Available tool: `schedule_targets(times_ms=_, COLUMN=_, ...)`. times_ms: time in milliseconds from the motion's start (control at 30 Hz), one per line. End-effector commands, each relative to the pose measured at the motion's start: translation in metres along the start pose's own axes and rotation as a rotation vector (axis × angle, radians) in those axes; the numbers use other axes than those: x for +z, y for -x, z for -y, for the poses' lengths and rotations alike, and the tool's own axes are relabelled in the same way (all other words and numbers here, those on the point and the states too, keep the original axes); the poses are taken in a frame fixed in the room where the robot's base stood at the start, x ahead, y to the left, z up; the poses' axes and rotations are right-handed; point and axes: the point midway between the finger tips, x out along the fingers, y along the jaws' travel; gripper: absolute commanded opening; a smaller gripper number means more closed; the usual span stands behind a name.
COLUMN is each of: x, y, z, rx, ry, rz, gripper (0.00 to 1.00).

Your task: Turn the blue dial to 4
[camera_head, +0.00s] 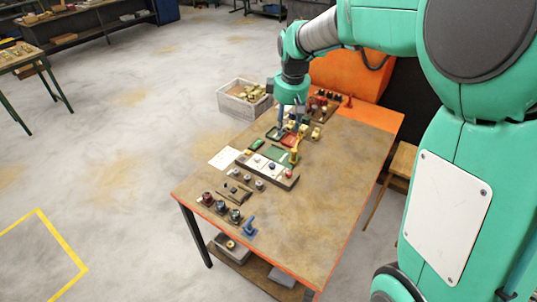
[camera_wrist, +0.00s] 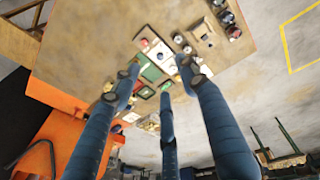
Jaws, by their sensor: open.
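A row of dark round knobs (camera_head: 221,207) sits at the table's near left edge; it also shows in the wrist view (camera_wrist: 227,18). One looks bluish there, but I cannot tell for certain which is the blue dial, and no numbers are readable. My gripper (camera_head: 290,122) is over the far half of the table, above the green and red parts, apart from the knobs. In the wrist view my gripper's blue fingers (camera_wrist: 160,78) are spread open with nothing between them. They overlap part of the white-topped panel and the green plate (camera_wrist: 152,73).
The brown table (camera_head: 320,190) has a clear right half. A white-topped panel (camera_head: 266,167) with a red button lies mid-left. A small blue upright piece (camera_head: 249,227) stands near the front. A grey crate (camera_head: 243,97) of yellowish parts is beyond the table, beside an orange cabinet (camera_head: 350,75).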

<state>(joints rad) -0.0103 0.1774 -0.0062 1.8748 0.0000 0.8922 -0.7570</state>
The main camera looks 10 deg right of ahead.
Motion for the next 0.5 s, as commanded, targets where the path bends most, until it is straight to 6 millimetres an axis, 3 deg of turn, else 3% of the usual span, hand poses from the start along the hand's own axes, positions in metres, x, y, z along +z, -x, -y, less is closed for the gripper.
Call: schedule_targets(times_ms=500, x=-0.063, y=-0.104, z=-0.056, rx=-0.073, ry=0.242, rz=0.061, gripper=0.44)
